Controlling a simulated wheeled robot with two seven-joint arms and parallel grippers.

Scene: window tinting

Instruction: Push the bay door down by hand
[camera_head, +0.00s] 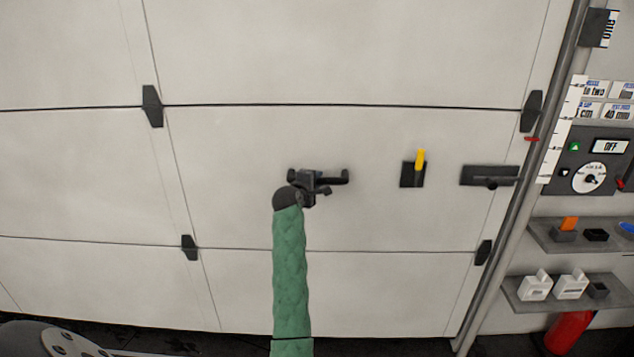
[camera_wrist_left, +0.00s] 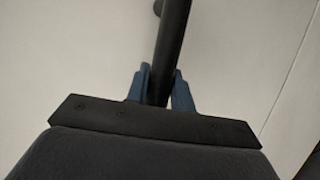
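The bay door (camera_head: 250,210) is a pale panelled door with dark hinges, filling most of the head view. Its bottom edge is low in the picture, just above a dark floor strip; I cannot tell whether it touches the floor. A black bar handle (camera_head: 334,176) is mounted on its middle panel. My left gripper (camera_head: 318,187), on a green-sleeved arm, is at this handle. In the left wrist view, the blue fingers (camera_wrist_left: 161,88) lie on both sides of the black handle bar (camera_wrist_left: 173,35), close against it. My right gripper is not in view.
Right of the handle are a yellow lever (camera_head: 420,160) on a black plate and a dark bolt (camera_head: 490,176). A grey post (camera_head: 535,150) edges the door. Beyond it are a control panel with a dial (camera_head: 590,178), shelves (camera_head: 550,290) with small blocks, and a red cylinder (camera_head: 567,332).

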